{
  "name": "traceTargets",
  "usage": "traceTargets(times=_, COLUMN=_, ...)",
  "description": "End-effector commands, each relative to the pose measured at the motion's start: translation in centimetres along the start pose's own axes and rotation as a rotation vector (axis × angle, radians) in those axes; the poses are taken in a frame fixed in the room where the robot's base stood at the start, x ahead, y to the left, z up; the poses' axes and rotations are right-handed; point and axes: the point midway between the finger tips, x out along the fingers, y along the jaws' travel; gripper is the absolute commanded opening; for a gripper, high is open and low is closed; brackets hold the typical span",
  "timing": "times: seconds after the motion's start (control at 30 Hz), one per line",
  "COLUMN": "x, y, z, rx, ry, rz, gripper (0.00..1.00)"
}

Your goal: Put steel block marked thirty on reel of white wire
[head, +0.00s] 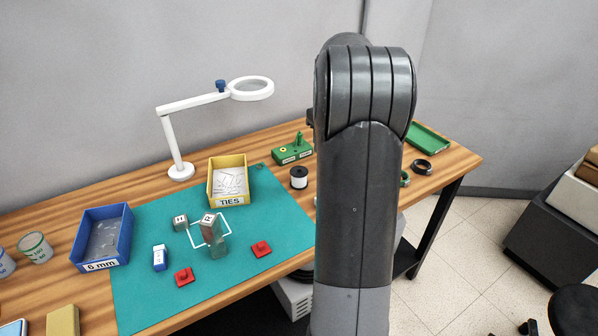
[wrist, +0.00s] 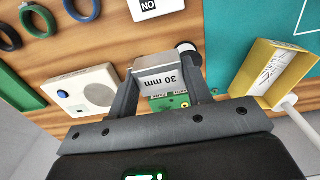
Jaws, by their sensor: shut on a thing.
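The steel block marked 30 mm (wrist: 158,80) is held between the fingers of my gripper (wrist: 163,88) in the wrist view. The block's marked face is toward the camera. The reel of white wire (head: 299,178) stands upright on the wooden table beside the teal mat in the head view. In the wrist view the reel (wrist: 188,56) shows partly, just beyond the right finger and apart from the block as far as I can see.
A green board (head: 293,150) stands close behind the reel. The yellow TIES box (head: 228,203) and the magnifier lamp (head: 180,170) are to its left. The teal mat (head: 285,222) bears several small things. A pale box with a round grille (wrist: 83,95) lies near the left finger.

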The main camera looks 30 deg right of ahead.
Motion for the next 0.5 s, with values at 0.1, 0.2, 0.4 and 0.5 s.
traceTargets(times=0.1, x=-0.3, y=1.5, z=1.7, rx=0.009, ry=0.001, rz=0.0, gripper=0.19)
traceTargets(times=0.2, x=-0.2, y=1.9, z=2.0, rx=0.011, ry=0.0, rz=0.0, gripper=0.19)
traceTargets(times=0.4, x=1.9, y=-0.1, z=-0.8, rx=0.006, ry=-0.002, rz=-0.003, gripper=0.19)
traceTargets(times=0.5, x=3.4, y=-1.4, z=-2.7, rx=0.007, ry=-0.003, rz=-0.003, gripper=0.19)
